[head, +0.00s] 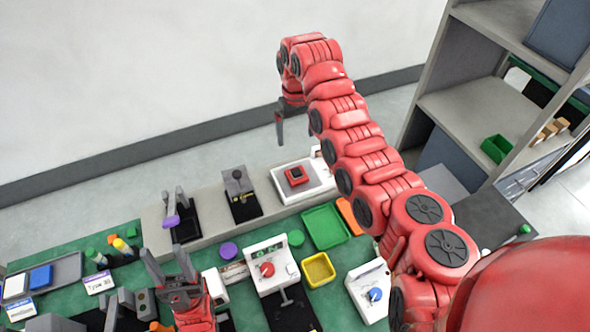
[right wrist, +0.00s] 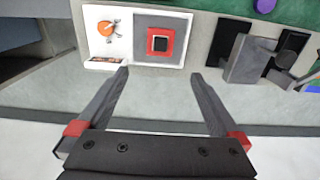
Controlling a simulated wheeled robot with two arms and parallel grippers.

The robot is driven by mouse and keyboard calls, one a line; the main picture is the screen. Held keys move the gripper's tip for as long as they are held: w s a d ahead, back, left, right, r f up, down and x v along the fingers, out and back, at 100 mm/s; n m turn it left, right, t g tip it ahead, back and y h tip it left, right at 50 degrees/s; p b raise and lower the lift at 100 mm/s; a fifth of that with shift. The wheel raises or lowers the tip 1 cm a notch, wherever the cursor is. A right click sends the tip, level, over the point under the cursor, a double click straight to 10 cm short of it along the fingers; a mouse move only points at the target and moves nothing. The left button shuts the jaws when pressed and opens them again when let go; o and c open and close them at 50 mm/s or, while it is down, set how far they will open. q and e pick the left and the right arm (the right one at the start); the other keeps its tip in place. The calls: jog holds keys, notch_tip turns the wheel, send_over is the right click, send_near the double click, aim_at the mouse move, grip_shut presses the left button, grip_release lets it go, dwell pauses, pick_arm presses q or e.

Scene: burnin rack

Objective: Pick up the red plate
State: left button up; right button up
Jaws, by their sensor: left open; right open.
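The red plate (head: 297,176) is a small square with a dark centre. It lies on a white and grey device (head: 317,187) on the raised back shelf. In the right wrist view the red plate (right wrist: 160,43) shows beyond and between the fingertips, apart from them. My right gripper (head: 281,128) is open and empty, behind and above the device; its fingers (right wrist: 160,74) are spread wide in the right wrist view. My left gripper (head: 168,264) is open at the lower left, over the green mat, far from the plate.
A black lever device (head: 240,193) and a purple-tipped clamp (head: 172,220) stand left of the plate. Green (head: 325,227) and yellow (head: 319,270) trays and a red-knob device (head: 267,268) sit in front. A grey shelf unit (head: 463,105) stands right. Floor behind is clear.

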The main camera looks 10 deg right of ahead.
jog(key=b, duration=0.2)
send_over(296, 171)
jog(key=f, duration=0.7)
jog(key=shift+w, duration=0.2)
notch_tip(296, 171, down, 3)
jog(key=shift+d+f+p, duration=0.1)
jog(key=shift+p, duration=0.75)
jog(key=shift+f, duration=0.3)
jog(key=f+p, duration=0.1)
jog(key=f, duration=0.1)
jog(key=f+p, duration=0.1)
jog(key=shift+s+f+p, duration=0.25)
jog(key=shift+f+p, duration=0.1)
jog(key=shift+f, duration=1)
jog(key=c, duration=1.4)
jog(key=shift+r, duration=0.15)
